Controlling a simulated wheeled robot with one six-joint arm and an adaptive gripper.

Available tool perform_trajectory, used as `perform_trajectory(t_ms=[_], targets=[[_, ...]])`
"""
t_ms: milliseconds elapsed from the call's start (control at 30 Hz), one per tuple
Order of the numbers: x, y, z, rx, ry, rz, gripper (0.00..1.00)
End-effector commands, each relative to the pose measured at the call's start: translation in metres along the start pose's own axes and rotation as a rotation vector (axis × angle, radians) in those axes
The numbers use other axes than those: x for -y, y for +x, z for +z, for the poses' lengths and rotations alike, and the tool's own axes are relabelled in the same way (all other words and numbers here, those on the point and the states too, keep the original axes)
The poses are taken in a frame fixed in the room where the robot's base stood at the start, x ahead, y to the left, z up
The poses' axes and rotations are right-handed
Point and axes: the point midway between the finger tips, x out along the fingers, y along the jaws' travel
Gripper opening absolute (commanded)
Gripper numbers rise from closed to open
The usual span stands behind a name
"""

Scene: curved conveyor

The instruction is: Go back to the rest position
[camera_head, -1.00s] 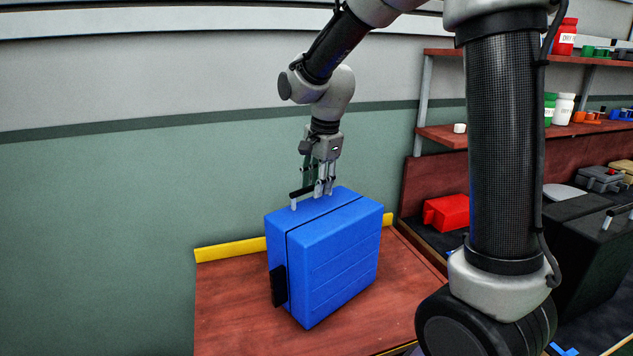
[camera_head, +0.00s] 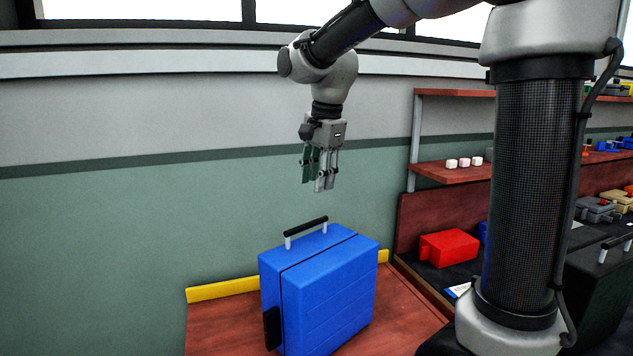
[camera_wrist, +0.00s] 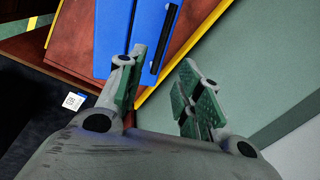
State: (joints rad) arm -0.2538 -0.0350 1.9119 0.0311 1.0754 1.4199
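My gripper (camera_head: 320,181) hangs fingers down in the head view, in the air above the blue case and apart from it. Its fingers are spread with nothing between them, as the wrist view also shows (camera_wrist: 160,85). The blue case (camera_head: 330,292) stands upright on the red-brown table, with its black handle (camera_head: 306,233) on top. In the wrist view the case (camera_wrist: 127,38) and its handle (camera_wrist: 164,40) lie beyond the fingertips.
The table (camera_head: 222,325) has a yellow edge strip (camera_head: 225,289) along the wall. Shelves (camera_head: 460,175) with small items stand to the right. A red box (camera_head: 449,247) and a black case (camera_head: 598,300) are below them. The air around my gripper is clear.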

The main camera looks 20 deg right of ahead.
Motion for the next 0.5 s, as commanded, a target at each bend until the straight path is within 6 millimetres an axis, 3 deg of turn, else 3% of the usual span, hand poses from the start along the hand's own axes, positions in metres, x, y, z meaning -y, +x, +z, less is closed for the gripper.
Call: perform_trajectory(t_ms=[333,500], targets=[[0.0003,0.0003,0.0,0.0,-0.047,-0.001,0.35],[-0.0067,0.01,0.0001,0.001,-0.346,0.011,0.35]])
